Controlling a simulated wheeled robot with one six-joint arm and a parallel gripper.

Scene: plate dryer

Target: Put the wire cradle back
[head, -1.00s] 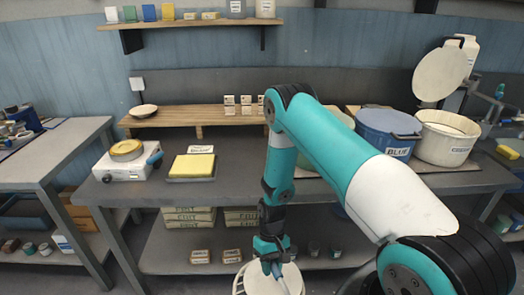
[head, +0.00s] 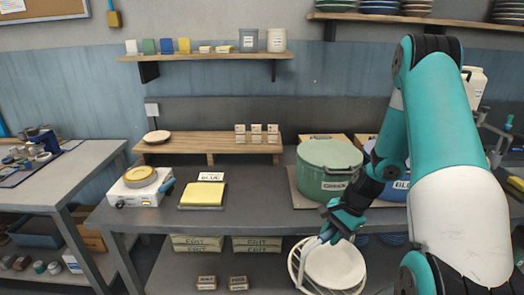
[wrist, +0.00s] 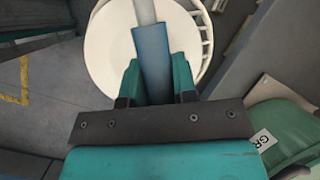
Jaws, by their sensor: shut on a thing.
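A white round disc, like a plate (head: 336,264), lies in the cradle and is tilted toward the head camera. The cradle hangs in front of the bench's front edge, below the top's level. Its wire side shows at the right of the disc in the wrist view (wrist: 207,32). The lowest part of the cradle is hard to make out.
A lidded green pot (head: 328,172) labelled GREEN stands on the bench (head: 255,190) just behind my gripper. A blue pot (head: 392,190) is partly hidden by my arm. A yellow pad (head: 202,194) and a white device (head: 140,188) stand at left.

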